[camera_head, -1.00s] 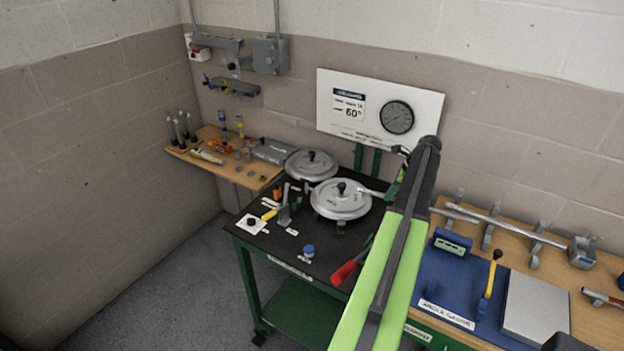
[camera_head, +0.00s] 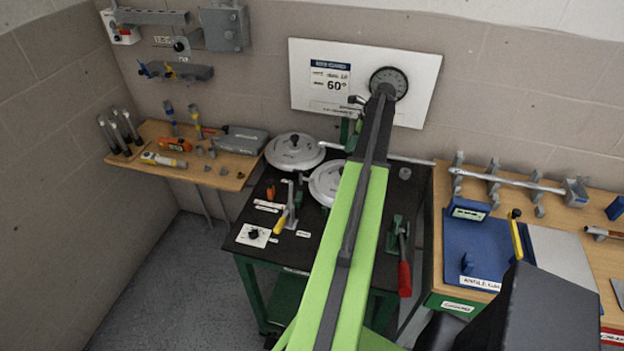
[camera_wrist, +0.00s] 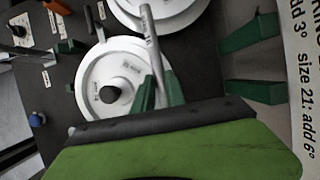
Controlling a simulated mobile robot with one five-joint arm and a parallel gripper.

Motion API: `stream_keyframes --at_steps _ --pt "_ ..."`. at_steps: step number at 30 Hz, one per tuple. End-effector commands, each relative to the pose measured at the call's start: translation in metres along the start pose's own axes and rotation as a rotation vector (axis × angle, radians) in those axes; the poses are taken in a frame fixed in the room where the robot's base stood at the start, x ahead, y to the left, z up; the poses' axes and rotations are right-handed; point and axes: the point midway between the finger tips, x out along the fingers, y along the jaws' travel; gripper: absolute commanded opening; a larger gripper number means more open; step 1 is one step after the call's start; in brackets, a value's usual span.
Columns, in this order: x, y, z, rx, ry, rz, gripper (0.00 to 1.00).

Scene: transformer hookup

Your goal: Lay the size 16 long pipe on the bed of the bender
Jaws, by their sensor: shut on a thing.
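A grey pipe (camera_head: 412,160) runs roughly level behind my arm in the head view, above the back of the bender bench (camera_head: 262,205). Its left end shows left of the arm, near the discs. The bender has two round silver discs, one at the back left (camera_head: 294,151) and one (camera_head: 325,182) partly hidden by my arm. My gripper (camera_wrist: 160,95) is shut on the pipe (camera_wrist: 150,45) in the wrist view; the pipe points over the discs there. The jaws are hidden in the head view. I cannot tell whether the pipe touches the bender, nor read its size.
A board with a 60° card and dial (camera_head: 365,82) stands close behind the bench. A red-handled clamp (camera_head: 404,270) is at its right front. At right, another long pipe (camera_head: 510,182) lies on a rack over a wooden bench. A tool shelf (camera_head: 200,175) is at left.

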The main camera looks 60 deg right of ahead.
Motion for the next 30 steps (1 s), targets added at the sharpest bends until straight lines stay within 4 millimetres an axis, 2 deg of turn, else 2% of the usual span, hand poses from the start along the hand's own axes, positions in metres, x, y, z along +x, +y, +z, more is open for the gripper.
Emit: stream_keyframes --at_steps 4,7,8,15,18,25,26,27,30 --pt "0.003 0.002 0.007 -0.007 0.0 0.003 0.0" --pt "0.003 0.018 0.011 0.002 0.0 0.001 0.0" --pt "0.002 0.026 0.012 0.006 0.0 -0.001 0.0" --pt "-0.011 0.121 0.036 0.022 0.001 -0.008 0.0" --pt "-0.017 0.152 0.046 0.02 0.001 -0.007 0.0" --pt "-0.03 0.205 0.068 0.001 0.0 -0.001 0.0" --pt "-0.029 0.211 0.07 -0.003 0.001 0.0 0.0" --pt "-0.017 0.219 0.07 -0.01 0.001 0.002 0.0" --pt "0.004 0.217 0.063 -0.013 0.001 0.004 0.0"
